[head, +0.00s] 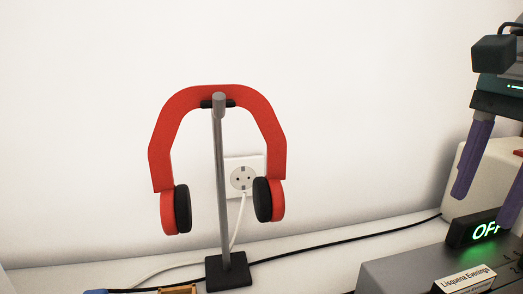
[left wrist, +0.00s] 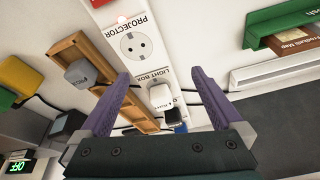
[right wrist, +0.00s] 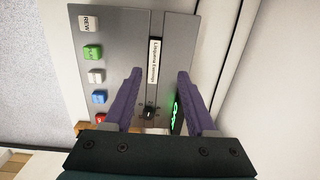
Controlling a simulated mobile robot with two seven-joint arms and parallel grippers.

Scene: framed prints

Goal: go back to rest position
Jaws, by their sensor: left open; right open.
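My right gripper (head: 484,208) is at the right edge of the head view, its purple fingers spread and pointing down. It is beside the green OFF display (head: 483,232) and above the grey device (head: 405,272). In the right wrist view, the open fingers (right wrist: 160,74) frame part of the device's panel, with nothing held between them. My left gripper (left wrist: 160,76) shows only in the left wrist view. Its purple fingers are open and empty, over a white socket strip (left wrist: 135,22) with a white plug (left wrist: 160,97) in view between them.
Red headphones (head: 267,122) hang on a grey stand (head: 223,190) against the wall. A black cable (head: 345,236) runs along the surface. The device has several coloured buttons (right wrist: 95,76). A wooden tray (left wrist: 98,46) lies left of the socket strip.

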